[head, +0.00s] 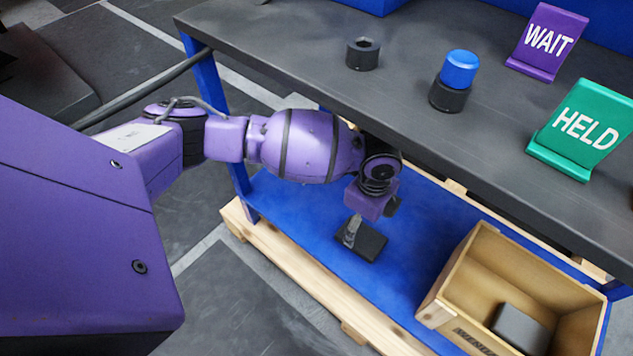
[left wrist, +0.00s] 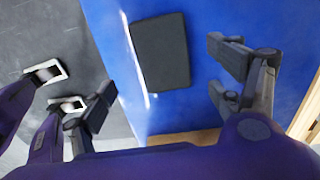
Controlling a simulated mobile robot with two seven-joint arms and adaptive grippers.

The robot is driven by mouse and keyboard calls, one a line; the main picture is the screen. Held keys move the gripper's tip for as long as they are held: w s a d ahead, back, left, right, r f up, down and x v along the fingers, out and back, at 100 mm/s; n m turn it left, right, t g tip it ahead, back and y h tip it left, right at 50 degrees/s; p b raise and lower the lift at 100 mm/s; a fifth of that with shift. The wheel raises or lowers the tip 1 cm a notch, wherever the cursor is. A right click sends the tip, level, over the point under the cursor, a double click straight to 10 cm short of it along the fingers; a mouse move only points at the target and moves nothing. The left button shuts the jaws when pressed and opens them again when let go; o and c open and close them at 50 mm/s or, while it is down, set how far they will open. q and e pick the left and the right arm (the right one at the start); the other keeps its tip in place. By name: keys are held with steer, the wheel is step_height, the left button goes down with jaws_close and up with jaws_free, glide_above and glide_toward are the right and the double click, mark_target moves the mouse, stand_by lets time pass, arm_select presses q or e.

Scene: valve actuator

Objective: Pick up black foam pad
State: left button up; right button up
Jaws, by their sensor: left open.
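A black foam pad (head: 368,243) lies flat on the blue lower shelf (head: 300,215), under the dark tabletop. It shows whole in the left wrist view (left wrist: 160,50), ahead of and between the fingers. My left gripper (head: 368,226) reaches under the tabletop edge and hangs over the pad, with one grey finger covering part of it in the head view. In the left wrist view my left gripper (left wrist: 160,98) is open and empty, with its fingers wide apart. Contact between fingers and pad cannot be told. My right gripper does not show.
A wooden crate (head: 447,265) right of the pad holds another dark block (head: 520,327). The tabletop (head: 300,55) overhangs the shelf. On it stand a black ring (head: 362,55), a blue-capped black cylinder (head: 459,70), a purple WAIT sign (head: 547,42) and a green HELD sign (head: 583,130).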

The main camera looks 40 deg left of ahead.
mark_target(362, 236)
arm_select(q)
steer(key=shift+w+f, duration=0.2)
steer(key=shift+w, duration=0.2)
step_height(362, 236, down, 2)
steer(key=shift+f+b, duration=0.1)
steer(key=shift+b, duration=0.6)
steer(key=f+b, duration=0.1)
steer(key=f, duration=0.1)
steer(key=f+b, duration=0.1)
steer(key=f, duration=0.1)
steer(key=shift+s+d+f+b, duration=0.1)
steer(key=shift+d+f+b, duration=0.1)
steer(key=shift+f+b, duration=0.1)
steer(key=c, duration=1.1)
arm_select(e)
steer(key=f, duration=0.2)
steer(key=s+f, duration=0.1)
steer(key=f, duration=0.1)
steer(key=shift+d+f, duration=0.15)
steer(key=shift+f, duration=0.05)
